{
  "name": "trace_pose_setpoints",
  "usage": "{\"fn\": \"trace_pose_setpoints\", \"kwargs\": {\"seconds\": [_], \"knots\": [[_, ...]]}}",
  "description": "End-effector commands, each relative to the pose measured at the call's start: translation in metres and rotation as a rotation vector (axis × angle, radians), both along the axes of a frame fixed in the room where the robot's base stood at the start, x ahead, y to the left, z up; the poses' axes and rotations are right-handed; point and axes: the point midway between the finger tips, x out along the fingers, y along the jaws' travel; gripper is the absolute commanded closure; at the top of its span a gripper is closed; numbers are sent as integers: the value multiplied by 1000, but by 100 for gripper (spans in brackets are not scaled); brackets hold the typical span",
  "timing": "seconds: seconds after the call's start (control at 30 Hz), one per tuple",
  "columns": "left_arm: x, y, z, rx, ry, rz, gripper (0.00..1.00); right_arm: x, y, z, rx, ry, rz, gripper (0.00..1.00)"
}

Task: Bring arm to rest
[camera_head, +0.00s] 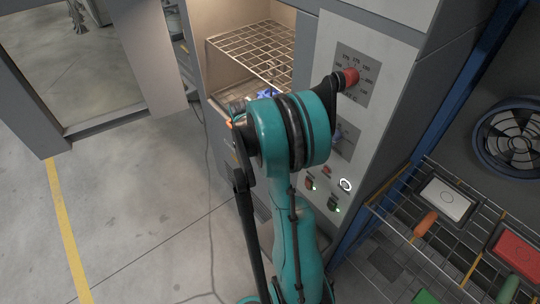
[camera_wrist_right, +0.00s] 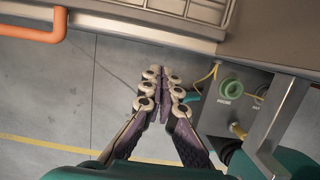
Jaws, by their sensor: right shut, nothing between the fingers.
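My right arm, teal with black bands, rises through the middle of the head view and covers part of the cabinet's control panel. Its gripper is not clear in that view. In the right wrist view my right gripper (camera_wrist_right: 163,78) is shut with nothing between its fingers, pointing toward the cabinet's lower edge. The fingertips appear just short of that edge; I cannot tell the exact gap. My left gripper is in neither view.
An open cabinet holds a wire rack (camera_head: 255,52). Its panel has a red knob (camera_head: 350,77). An orange handle (camera_wrist_right: 38,30) and a box with a green port (camera_wrist_right: 231,87) flank my right gripper. A wire shelf (camera_head: 462,232) stands right; floor (camera_head: 120,210) is clear left.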

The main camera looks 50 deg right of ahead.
Motion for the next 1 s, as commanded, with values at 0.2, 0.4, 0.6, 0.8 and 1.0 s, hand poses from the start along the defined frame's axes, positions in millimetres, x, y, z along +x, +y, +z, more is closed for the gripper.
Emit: {"fn": "trace_pose_setpoints", "kwargs": {"seconds": [0.2, 0.4, 0.6, 0.8, 1.0], "knots": [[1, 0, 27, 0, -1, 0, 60, 3, 12, 53, 2, 1, 2, 100], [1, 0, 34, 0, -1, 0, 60, 4, 18, 73, 3, 0, 1, 100], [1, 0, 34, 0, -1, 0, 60, 4, 19, 76, 3, 0, 1, 100], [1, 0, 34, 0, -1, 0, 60, 6, 27, 80, -1, -21, -20, 100], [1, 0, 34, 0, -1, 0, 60, 14, 95, 113, -3, -207, -220, 100]]}}
